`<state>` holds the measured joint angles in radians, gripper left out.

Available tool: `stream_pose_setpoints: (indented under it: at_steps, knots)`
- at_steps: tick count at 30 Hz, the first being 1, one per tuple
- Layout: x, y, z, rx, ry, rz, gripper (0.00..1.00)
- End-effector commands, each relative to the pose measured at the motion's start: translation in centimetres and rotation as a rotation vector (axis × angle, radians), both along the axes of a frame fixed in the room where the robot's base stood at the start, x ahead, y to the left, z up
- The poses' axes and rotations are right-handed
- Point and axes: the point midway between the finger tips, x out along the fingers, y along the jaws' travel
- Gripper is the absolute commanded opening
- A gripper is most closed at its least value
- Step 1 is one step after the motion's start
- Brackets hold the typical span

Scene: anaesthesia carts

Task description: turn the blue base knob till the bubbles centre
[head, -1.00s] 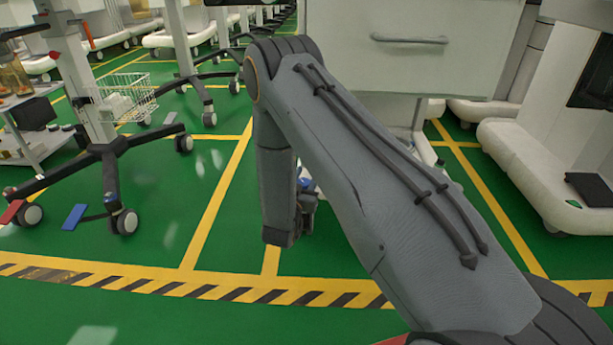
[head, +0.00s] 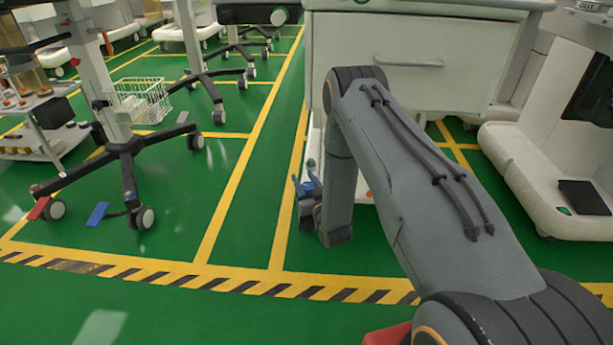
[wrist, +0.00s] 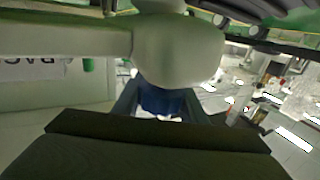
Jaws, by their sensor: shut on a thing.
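The blue base knob (wrist: 160,101) sits between the two fingers of my gripper (wrist: 160,112) in the wrist view, under a rounded white part (wrist: 180,50). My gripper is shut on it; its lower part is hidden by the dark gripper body. In the head view my gripper (head: 309,200) is low beside the white cart (head: 410,55), partly covered by my arm, with small blue bits near it. No bubbles can be made out in either view.
A wheeled stand (head: 125,150) with dark legs and a wire basket (head: 142,98) is at the left. A white machine base (head: 530,170) is at the right. The green floor with yellow lines is clear between the stand and the cart.

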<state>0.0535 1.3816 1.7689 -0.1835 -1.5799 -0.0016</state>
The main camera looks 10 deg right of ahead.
Motion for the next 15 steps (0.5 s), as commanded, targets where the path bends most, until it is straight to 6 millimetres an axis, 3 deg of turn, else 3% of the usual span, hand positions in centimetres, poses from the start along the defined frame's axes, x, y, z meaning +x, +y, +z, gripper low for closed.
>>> stream_pose_setpoints:
  at_steps: [15]
  knots:
    - [-0.19, 0.55, -0.15, 0.001, 0.003, 0.144, 0.16]
